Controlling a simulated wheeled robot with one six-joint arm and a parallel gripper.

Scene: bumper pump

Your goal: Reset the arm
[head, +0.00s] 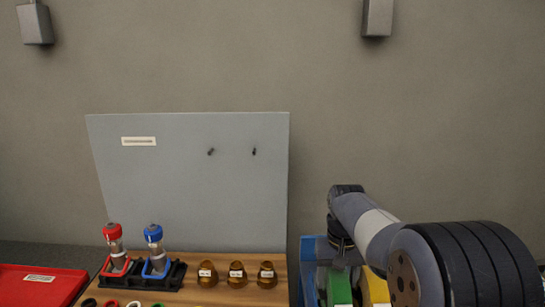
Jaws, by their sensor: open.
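My arm reaches in from the lower right, and its dark end hangs down over the blue bin (308,272). My gripper (341,243) is small and dark there, partly lost against the bin; its jaws are open and I see nothing held. The fingertips are not clear. A red-capped bottle (114,243) and a blue-capped bottle (154,245) stand upright in a black holder (176,276) on the wooden board (215,293), well left of my gripper.
Three brown labelled pieces (237,275) stand in a row on the board. Several rings (111,303) lie at its front edge. A red tray (35,285) is at the far left. A grey panel (195,190) stands behind.

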